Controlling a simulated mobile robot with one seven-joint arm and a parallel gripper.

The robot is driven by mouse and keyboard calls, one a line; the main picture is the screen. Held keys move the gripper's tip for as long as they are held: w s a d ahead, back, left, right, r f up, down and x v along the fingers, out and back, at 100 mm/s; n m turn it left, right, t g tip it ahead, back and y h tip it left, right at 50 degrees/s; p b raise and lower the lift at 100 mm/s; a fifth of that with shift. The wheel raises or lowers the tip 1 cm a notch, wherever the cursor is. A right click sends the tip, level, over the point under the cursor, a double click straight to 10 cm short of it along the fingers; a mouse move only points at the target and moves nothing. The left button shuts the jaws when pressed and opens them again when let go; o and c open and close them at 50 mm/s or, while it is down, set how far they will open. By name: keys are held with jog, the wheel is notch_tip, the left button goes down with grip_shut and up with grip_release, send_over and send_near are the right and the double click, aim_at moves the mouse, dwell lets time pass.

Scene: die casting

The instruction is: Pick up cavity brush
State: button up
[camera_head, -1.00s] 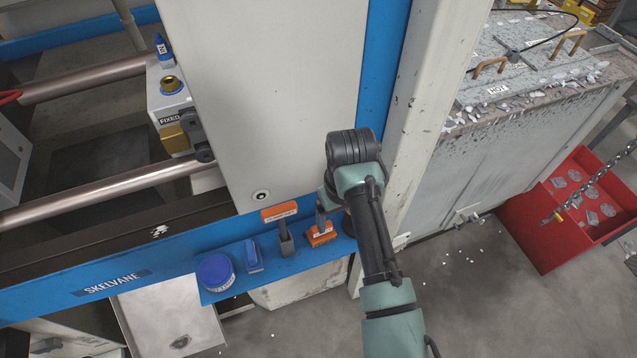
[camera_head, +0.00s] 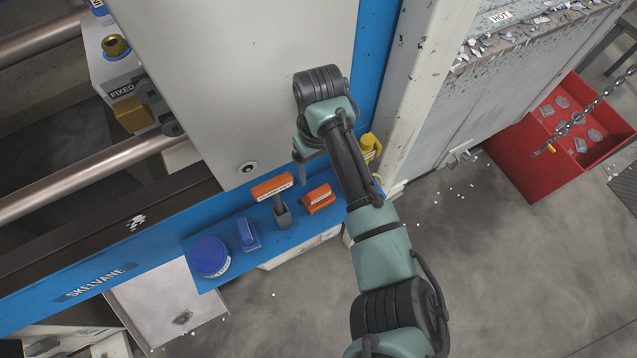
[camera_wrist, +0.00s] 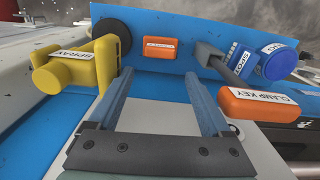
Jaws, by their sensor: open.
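A small orange block (camera_head: 318,198) with a white label lies on the blue shelf; it also shows ahead of my fingers in the wrist view (camera_wrist: 161,49). Its label is too small to read, so I cannot be sure it is the cavity brush. My gripper (camera_head: 302,172) is above the shelf, left of this block in the head view. In the wrist view, my gripper (camera_wrist: 160,80) has its two blue-grey fingers spread with nothing between them. The block lies beyond the fingertips, apart from them, roughly centred between them.
An orange-handled clamp key (camera_head: 272,187) stands close on one side, a yellow spray bottle (camera_head: 369,147) on the other. The white machine panel (camera_head: 235,80) rises behind.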

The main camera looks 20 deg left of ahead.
aim_at(319, 191)
notch_tip(319, 191, down, 10)
jog(key=b, duration=0.8)
jog(key=shift+r+b, duration=0.15)
jog(key=shift+b, duration=0.15)
jog(key=shift+r, duration=0.1)
grip_shut()
